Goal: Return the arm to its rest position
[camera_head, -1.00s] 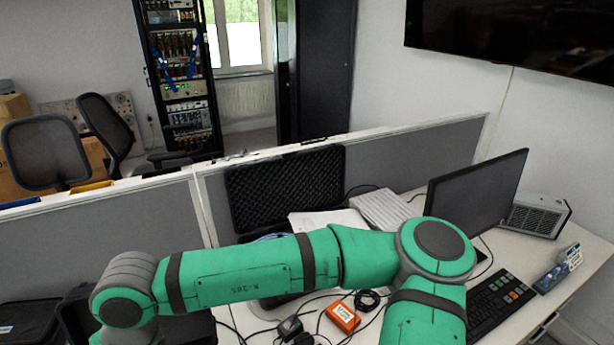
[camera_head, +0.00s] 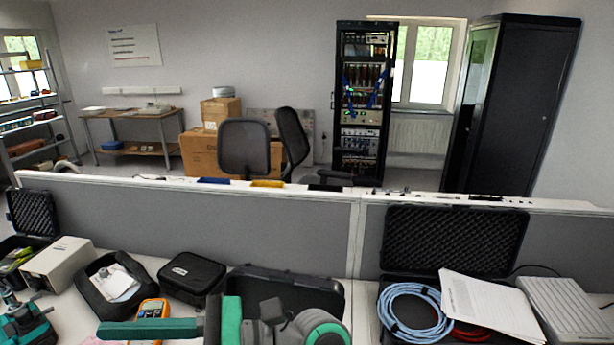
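My green and grey arm shows at the bottom edge, folded low in front of the desk. The end of it, my gripper (camera_head: 150,328), seems to point left, with one green and dark finger-like bar in view. The rest of it is cut off by the lower edge, so its opening cannot be told. No held object shows. Part of an orange meter (camera_head: 154,309) shows just behind the bar.
A black case (camera_head: 191,277), a white box (camera_head: 60,262) and an open tray (camera_head: 110,280) stand on the desk at left. Coiled blue cable (camera_head: 412,309) and papers (camera_head: 487,303) lie at right. A grey partition (camera_head: 200,227) runs behind.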

